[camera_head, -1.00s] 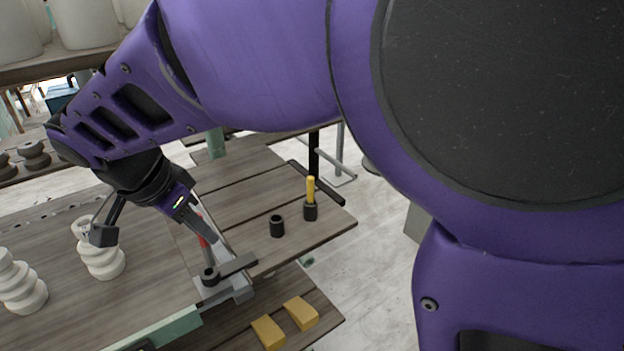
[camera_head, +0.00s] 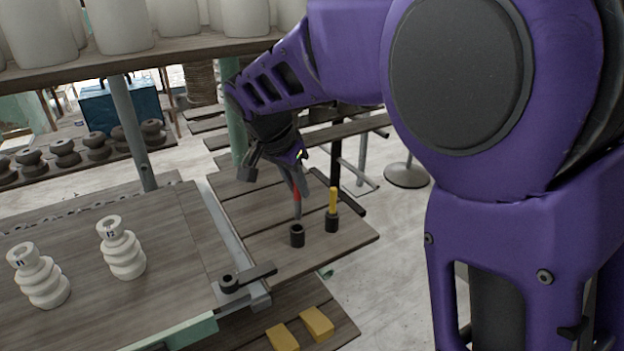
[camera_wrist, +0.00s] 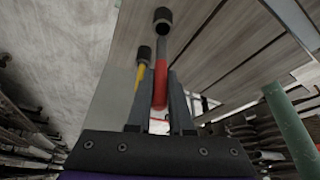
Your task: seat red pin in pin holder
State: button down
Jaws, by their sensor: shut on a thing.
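My gripper (camera_head: 299,188) is shut on the red pin (camera_head: 297,208), which points down, roughly upright. The pin also shows between my fingers (camera_wrist: 159,75) in the wrist view, with a grey lower shaft beyond the red part. The black, cup-like pin holder (camera_head: 297,237) stands on the slatted wooden surface directly below the pin; its open mouth (camera_wrist: 162,17) lines up with the shaft in the wrist view. I cannot tell whether the tip is just above the mouth or inside it.
A second black holder (camera_head: 331,223) with a yellow pin (camera_head: 333,199) stands close on the right. A dark clamp bar (camera_head: 255,277) lies at the front left. Two yellow blocks (camera_head: 316,322) lie on the lower boards. White ribbed pieces (camera_head: 121,250) stand at left.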

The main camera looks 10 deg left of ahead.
aim_at(295, 209)
jog(key=shift+s+a+f+b, duration=0.1)
jog(key=shift+f+b, duration=0.1)
jog(key=shift+f, duration=1.45)
jog(key=shift+s+a+f+b, duration=0.1)
jog(key=shift+f+b, duration=0.1)
jog(key=shift+f, duration=1.4)
jog(key=shift+f, duration=0.2)
jog(key=c, duration=0.8)
grip_release()
jog(key=shift+r, duration=0.15)
jog(key=shift+r, duration=0.25)
jog(key=p+v, duration=0.1)
jog(key=v, duration=1)
jog(key=shift+s+r+p, duration=0.15)
jog(key=shift+r+p, duration=0.15)
jog(key=shift+r, duration=0.05)
